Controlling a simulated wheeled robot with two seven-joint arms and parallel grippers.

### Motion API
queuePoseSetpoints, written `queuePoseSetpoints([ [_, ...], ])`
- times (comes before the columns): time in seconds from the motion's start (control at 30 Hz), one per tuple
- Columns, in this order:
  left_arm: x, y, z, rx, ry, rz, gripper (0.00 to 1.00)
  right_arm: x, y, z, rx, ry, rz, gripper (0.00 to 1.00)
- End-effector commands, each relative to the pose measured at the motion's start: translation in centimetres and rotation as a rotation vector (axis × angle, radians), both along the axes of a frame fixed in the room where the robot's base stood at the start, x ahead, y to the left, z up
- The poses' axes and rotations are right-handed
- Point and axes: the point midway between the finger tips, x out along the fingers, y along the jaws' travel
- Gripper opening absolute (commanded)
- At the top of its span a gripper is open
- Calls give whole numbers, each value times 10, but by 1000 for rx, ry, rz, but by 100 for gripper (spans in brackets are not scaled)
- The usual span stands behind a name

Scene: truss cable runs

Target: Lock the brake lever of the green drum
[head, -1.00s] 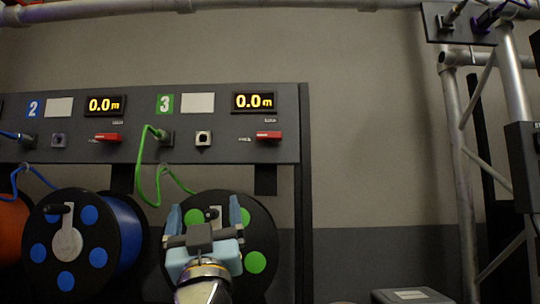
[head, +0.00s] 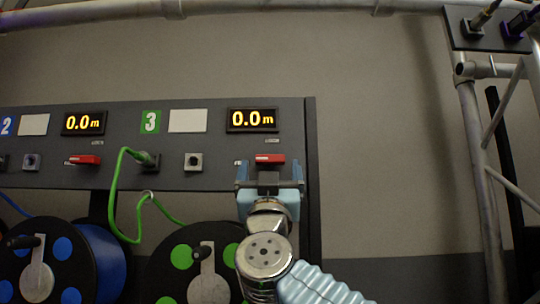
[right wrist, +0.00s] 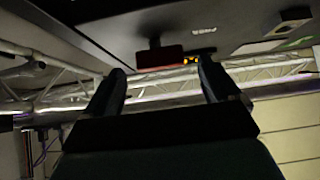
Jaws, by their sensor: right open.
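The green drum (head: 180,258), black with green discs and a crank, hangs low under the panel section marked 3. Its red brake lever (head: 270,159) sits on the panel below the 0.0 m display and points sideways. The lever also shows in the right wrist view (right wrist: 160,56), ahead of the fingers. My right gripper (head: 270,178) is open just below the lever in the head view, its two fingers pointing up. In the right wrist view the gripper (right wrist: 160,85) has nothing between its fingers. I cannot tell whether any finger touches the lever. My left gripper is not in view.
The panel (head: 215,166) also carries a second red lever (head: 83,160) at section 2, above the blue drum (head: 60,262). A green cable (head: 116,196) loops from its socket left of my gripper. A truss (head: 480,170) stands at right, with bare wall between.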

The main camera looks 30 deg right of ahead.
Motion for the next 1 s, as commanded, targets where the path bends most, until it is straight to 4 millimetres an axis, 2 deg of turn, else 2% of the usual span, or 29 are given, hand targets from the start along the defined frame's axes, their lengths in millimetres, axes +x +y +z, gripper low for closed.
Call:
queuePoseSetpoints([
  [0.03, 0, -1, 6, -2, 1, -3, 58, 5, -2, 8, 0, 0, 0, 89],
  [0.13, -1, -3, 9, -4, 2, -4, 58, 11, -6, 14, 0, 0, 0, 89],
  [0.5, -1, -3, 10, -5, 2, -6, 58, 14, -9, 16, 1, 1, 1, 89],
  [0.87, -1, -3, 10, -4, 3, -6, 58, 14, -9, 16, 1, 1, 1, 34],
  [1.0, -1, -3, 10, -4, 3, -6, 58, 14, -8, 16, 4, -1, 1, 33],
])
